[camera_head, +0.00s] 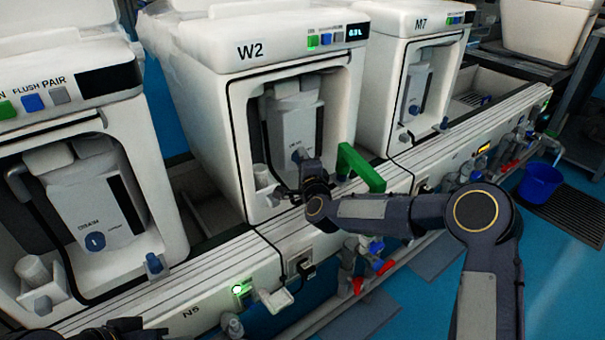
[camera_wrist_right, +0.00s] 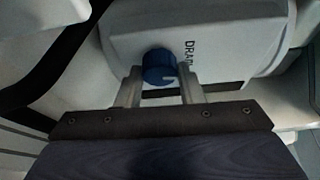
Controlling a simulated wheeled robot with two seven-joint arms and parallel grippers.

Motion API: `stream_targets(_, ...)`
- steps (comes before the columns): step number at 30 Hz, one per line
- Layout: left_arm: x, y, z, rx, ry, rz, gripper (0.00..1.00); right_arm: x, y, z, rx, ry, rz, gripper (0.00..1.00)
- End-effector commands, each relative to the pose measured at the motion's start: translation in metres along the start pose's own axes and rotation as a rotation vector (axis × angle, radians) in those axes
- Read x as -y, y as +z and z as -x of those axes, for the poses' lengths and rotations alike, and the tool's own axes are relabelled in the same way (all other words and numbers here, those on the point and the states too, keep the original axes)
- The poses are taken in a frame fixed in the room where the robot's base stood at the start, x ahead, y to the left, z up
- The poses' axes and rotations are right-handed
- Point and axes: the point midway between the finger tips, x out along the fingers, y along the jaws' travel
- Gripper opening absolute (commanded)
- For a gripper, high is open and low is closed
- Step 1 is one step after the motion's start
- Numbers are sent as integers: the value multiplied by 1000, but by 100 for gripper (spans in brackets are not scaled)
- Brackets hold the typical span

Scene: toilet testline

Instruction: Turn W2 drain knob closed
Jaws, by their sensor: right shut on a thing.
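The W2 unit (camera_head: 255,52) is the white machine in the middle of the head view, with an open bay holding a pale grey-white container (camera_head: 296,118). My right gripper (camera_head: 298,165) reaches into this bay at the container's lower front. In the right wrist view, the blue drain knob (camera_wrist_right: 160,67) sits on the container beside the letters "DRA". The two fingers of my right gripper (camera_wrist_right: 161,84) are on either side of the knob, shut on it. A light notch shows at the knob's lower right. My left gripper is not clearly visible.
Unit M7 (camera_head: 420,27) stands to the right and another unit (camera_head: 75,110) to the left. A green bar (camera_head: 360,168) juts out beside my right wrist. A white ledge (camera_head: 225,265) with fittings runs along the front. A blue bucket (camera_head: 540,183) stands on the floor at right.

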Motion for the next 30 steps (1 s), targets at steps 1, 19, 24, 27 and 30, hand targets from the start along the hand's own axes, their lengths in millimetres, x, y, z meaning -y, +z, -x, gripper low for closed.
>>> stream_targets(1,4,5,-10,0,0,0,36,-6,1,0,2,-12,30,11)
stream_targets(19,14,15,-30,0,0,0,36,-3,1,0,3,-82,206,11)
stream_targets(24,14,15,-30,0,0,0,36,-2,1,0,3,-82,208,11)
stream_targets(27,14,15,-30,0,0,0,36,-2,1,0,4,-82,208,11)
stream_targets(30,14,15,-30,0,0,0,36,-2,1,0,4,-82,208,37)
